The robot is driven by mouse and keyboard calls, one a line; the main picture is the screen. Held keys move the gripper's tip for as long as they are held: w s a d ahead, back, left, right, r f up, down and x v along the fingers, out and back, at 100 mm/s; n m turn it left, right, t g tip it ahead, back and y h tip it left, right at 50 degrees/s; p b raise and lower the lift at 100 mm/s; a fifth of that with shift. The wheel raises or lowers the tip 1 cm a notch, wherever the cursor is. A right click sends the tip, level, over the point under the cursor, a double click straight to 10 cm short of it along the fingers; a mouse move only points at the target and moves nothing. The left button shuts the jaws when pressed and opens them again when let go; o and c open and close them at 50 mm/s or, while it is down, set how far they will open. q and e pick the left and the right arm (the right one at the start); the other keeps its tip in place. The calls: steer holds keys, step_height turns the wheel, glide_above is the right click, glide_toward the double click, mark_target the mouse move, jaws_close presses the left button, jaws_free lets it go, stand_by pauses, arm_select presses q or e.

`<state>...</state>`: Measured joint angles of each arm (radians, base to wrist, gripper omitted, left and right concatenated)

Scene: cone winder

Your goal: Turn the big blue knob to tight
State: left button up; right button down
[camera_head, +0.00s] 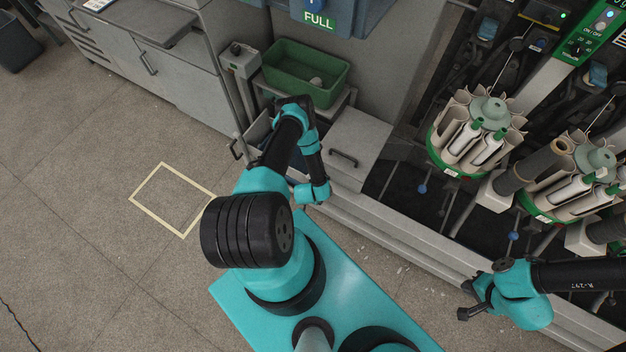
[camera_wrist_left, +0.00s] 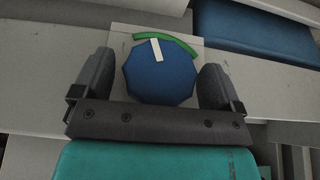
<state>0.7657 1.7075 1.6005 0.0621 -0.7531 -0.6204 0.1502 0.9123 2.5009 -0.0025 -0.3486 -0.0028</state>
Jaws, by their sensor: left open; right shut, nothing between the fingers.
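The big blue knob (camera_wrist_left: 160,78) is many-sided and sits on a pale plate in the left wrist view. Its white pointer (camera_wrist_left: 156,50) points up and slightly left, below the left part of a green arc (camera_wrist_left: 170,40). My left gripper (camera_wrist_left: 158,85) is open, with one finger on each side of the knob. I cannot tell whether the fingers touch it. In the head view I cannot make out the knob or the left gripper's fingers by my left arm. My right gripper (camera_head: 466,311) is shut and empty, low at the right.
A green tray (camera_head: 305,72) stands behind my left arm, beside a grey control box (camera_head: 239,60). Winder units with cones (camera_head: 478,135) fill the right. A blue bin with a FULL label (camera_head: 319,20) is at the top. The floor at left is clear around a taped outline (camera_head: 146,212).

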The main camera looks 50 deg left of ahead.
arm_select(q)
steer(key=c, duration=0.9)
steer(key=shift+y, duration=0.5)
steer(key=shift+d+m+g+y, duration=0.15)
steer(key=shift+m+g+y, duration=0.25)
steer(key=shift+y, duration=0.7)
steer(key=shift+g+y, duration=0.3)
steer(key=shift+y, duration=0.8)
steer(key=shift+m, duration=0.3)
steer(key=o, duration=0.9)
